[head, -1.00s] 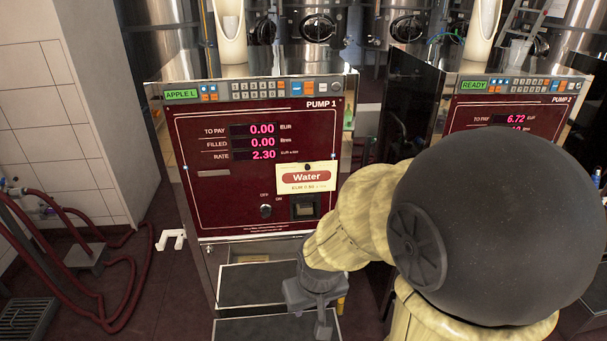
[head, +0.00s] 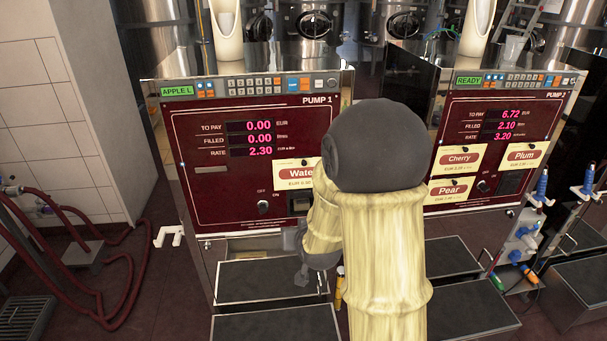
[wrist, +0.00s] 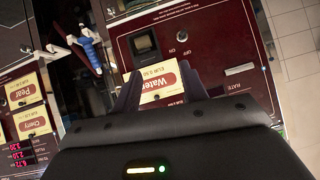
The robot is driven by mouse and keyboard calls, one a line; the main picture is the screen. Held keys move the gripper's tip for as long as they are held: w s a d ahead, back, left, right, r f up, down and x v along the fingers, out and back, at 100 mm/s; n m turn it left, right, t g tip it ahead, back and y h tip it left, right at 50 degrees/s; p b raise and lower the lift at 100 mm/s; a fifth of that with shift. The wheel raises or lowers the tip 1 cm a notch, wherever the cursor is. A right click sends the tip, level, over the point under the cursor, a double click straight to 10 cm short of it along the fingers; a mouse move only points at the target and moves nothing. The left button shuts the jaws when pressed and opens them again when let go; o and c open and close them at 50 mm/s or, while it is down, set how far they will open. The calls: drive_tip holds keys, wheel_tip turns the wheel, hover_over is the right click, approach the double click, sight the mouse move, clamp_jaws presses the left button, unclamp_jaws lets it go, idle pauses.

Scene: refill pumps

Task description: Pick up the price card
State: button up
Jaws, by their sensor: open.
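The Water price card (head: 299,173) is a cream card with a red label on the front of pump 1. My arm covers its right part in the head view. In the wrist view the Water card (wrist: 155,85) shows turned, beyond and between my fingers. My gripper (wrist: 160,88) is open and empty, pointing at the panel; I cannot tell how far the card is from the fingertips. In the head view my gripper (head: 308,272) is partly hidden by my arm, low in front of pump 1. Cherry (head: 459,158), Plum (head: 523,155) and Pear (head: 450,189) cards are on pump 2.
Pump 1's switch (head: 263,207) and small dark slot (head: 300,204) sit below the card. Dark trays (head: 270,281) stick out under both pumps. Blue-handled nozzles (head: 541,187) hang at the right. Red hoses (head: 125,300) lie on the floor at the left.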

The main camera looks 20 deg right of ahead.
drive_tip(key=w+d+r+m+t+h, duration=0.2)
drive_tip(key=w+d+r+t, duration=0.1)
drive_tip(key=w+d+t, duration=0.3)
drive_tip(key=shift+w+m+t, duration=0.25)
drive_tip(key=shift+m+t, duration=0.15)
